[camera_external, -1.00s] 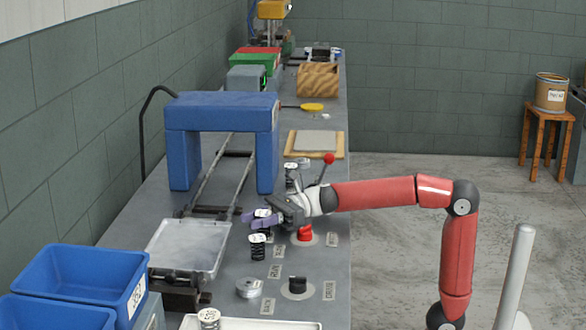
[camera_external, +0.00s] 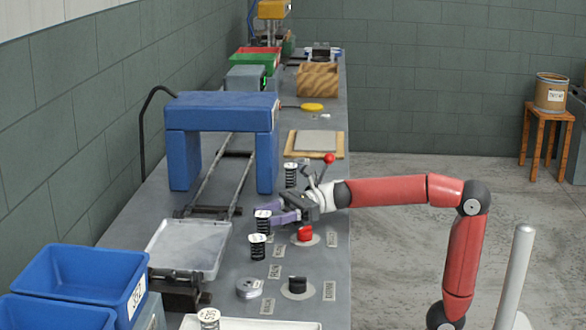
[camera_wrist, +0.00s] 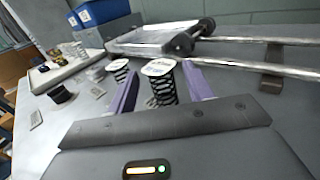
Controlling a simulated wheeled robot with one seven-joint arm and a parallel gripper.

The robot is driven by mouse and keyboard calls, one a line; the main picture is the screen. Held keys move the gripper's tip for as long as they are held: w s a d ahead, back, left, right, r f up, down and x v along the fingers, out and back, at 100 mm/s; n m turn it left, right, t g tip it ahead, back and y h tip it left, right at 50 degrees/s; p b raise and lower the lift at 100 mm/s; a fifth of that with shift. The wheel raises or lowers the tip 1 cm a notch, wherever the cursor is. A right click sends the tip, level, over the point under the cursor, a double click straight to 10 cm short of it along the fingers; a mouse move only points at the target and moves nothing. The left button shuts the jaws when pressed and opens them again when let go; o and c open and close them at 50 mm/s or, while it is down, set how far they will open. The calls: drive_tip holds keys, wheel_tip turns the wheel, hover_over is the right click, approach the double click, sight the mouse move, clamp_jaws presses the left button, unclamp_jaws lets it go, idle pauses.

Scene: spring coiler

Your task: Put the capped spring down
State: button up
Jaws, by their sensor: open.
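A capped spring (camera_external: 263,222), black coil with a white cap, stands upright on the bench at the fingertips of my gripper (camera_external: 272,214). In the wrist view this spring (camera_wrist: 161,88) stands between the two purple fingers of my gripper (camera_wrist: 157,92). The fingers are open, with a gap on each side of it. A second capped spring (camera_external: 258,246) stands just in front of it; in the wrist view it shows farther off at the left (camera_wrist: 119,70). A third spring (camera_external: 291,174) stands behind my gripper, near the blue arch.
A red knob (camera_external: 305,234) and a black knob (camera_external: 297,284) sit along the right edge. A round metal piece (camera_external: 249,288) lies in front. Blue bins (camera_external: 82,280) are front left.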

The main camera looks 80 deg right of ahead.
drive_tip(key=v, duration=0.7)
drive_tip(key=shift+s+d, duration=0.15)
drive_tip(key=shift+s, duration=0.1)
